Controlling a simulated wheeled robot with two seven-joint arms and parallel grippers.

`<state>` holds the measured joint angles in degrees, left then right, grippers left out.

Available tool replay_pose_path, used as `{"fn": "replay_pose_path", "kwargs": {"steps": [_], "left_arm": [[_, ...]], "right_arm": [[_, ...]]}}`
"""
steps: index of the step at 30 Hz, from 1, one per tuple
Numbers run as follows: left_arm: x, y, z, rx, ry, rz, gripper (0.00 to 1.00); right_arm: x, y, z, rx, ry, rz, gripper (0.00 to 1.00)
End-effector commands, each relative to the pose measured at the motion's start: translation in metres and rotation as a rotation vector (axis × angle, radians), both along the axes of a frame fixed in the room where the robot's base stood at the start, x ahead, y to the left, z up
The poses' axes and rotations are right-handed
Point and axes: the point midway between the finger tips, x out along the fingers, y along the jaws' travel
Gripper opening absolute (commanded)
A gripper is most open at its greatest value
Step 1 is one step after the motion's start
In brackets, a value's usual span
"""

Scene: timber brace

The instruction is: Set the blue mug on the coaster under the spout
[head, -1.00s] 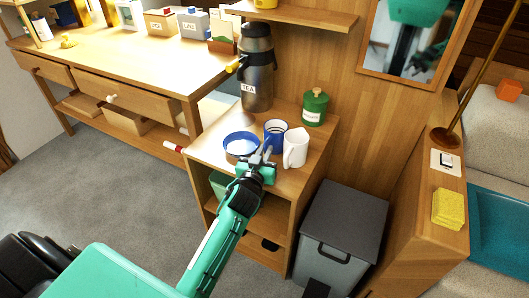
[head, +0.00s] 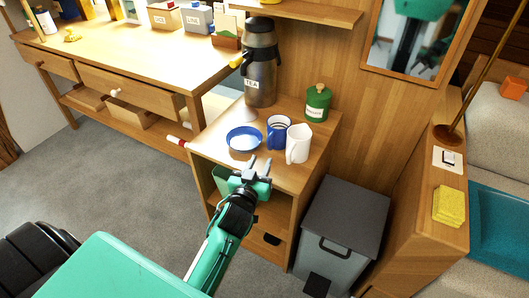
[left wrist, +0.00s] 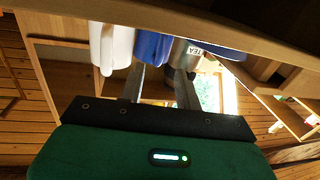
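The blue mug (head: 277,133) stands upright on the small cabinet top, between a blue-rimmed dish (head: 243,138) and a white mug (head: 299,144). The steel TEA flask (head: 260,75) stands behind them, its yellow spout (head: 237,62) pointing left. A pale patch (head: 247,115) by the flask's foot may be the coaster; I cannot tell. My left gripper (head: 258,167) is open and empty at the cabinet's front edge, apart from the mugs. In the left wrist view, the blue mug (left wrist: 151,48) shows beyond the open fingers (left wrist: 158,82), with the white mug (left wrist: 114,45) beside it.
A green lidded jar (head: 317,104) stands at the cabinet's back right. A shelf (head: 300,17) hangs above the flask. A grey bin (head: 343,235) stands right of the cabinet. A long workbench (head: 140,62) with drawers is at left.

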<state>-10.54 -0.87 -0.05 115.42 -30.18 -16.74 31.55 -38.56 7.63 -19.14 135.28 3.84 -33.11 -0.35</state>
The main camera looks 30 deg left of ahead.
Motion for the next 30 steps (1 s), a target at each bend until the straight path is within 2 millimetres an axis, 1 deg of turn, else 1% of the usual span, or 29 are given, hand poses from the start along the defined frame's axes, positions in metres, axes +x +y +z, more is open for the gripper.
{"fn": "replay_pose_path", "kwargs": {"steps": [1, 6, 10, 15, 17, 20, 22, 26, 27, 30], "left_arm": [[-0.01, -0.001, 0.0, -0.002, 0.003, 0.001, 0.34], [-0.031, -0.005, 0.0, -0.001, 0.002, 0.0, 0.34], [-0.041, -0.006, 0.0, 0.0, 0.002, 0.0, 0.34], [-0.045, -0.007, 0.0, 0.0, 0.001, -0.001, 0.34], [-0.049, -0.01, -0.003, -0.001, 0.014, -0.01, 0.34], [-0.068, -0.028, -0.014, -0.004, 0.081, -0.058, 0.34], [-0.091, -0.051, -0.027, -0.008, 0.162, -0.122, 0.34], [-0.146, -0.1, -0.05, -0.022, 0.329, -0.282, 0.34], [-0.163, -0.115, -0.055, -0.027, 0.375, -0.333, 0.34], [-0.199, -0.144, -0.062, -0.037, 0.464, -0.445, 0.34]], "right_arm": [[0.0, -0.001, 0.001, -0.005, 0.007, -0.001, 0.36], [0.0, -0.004, 0.0, -0.018, 0.028, -0.002, 0.36], [-0.001, -0.006, -0.001, -0.024, 0.039, -0.002, 0.36], [-0.001, -0.006, -0.001, -0.027, 0.043, -0.002, 0.36], [-0.001, -0.006, -0.001, -0.028, 0.043, -0.003, 0.36], [-0.001, -0.007, -0.001, -0.028, 0.043, -0.003, 0.36], [-0.001, -0.007, -0.001, -0.028, 0.043, -0.003, 0.36], [-0.001, -0.006, -0.001, -0.028, 0.042, -0.003, 0.36], [-0.001, -0.006, -0.001, -0.028, 0.042, -0.003, 0.36], [-0.001, -0.006, -0.001, -0.027, 0.042, -0.002, 0.36]]}}
